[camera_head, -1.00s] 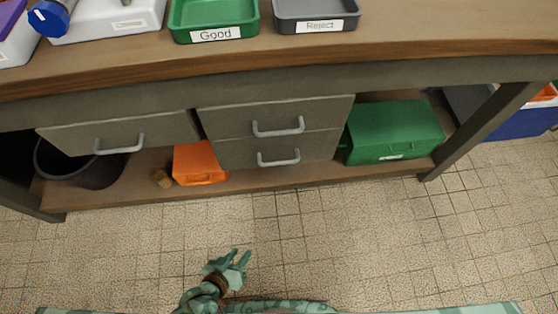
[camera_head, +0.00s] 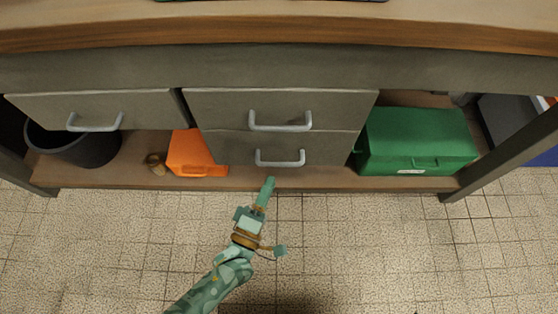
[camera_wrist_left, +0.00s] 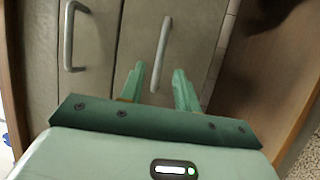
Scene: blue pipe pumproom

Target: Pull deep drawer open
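Two grey drawers are stacked in the middle under the workbench, an upper drawer (camera_head: 220,108) and a lower drawer (camera_head: 225,148). Both look shut, and I cannot tell by name which is the deep one. The upper drawer's bar handle (camera_head: 280,125) is above the lower drawer's bar handle (camera_head: 280,162). My left gripper (camera_head: 268,184) is just in front of and below the lower handle, apart from it. In the left wrist view its two fingers (camera_wrist_left: 158,78) are open and empty, with the lower handle (camera_wrist_left: 161,55) ahead between them. My right gripper is not in view.
Another grey drawer (camera_head: 95,108) is at the left. On the low shelf (camera_head: 310,180) are a black bin (camera_head: 85,152), an orange box (camera_head: 190,155) and a green case (camera_head: 415,140). The tiled floor in front is clear.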

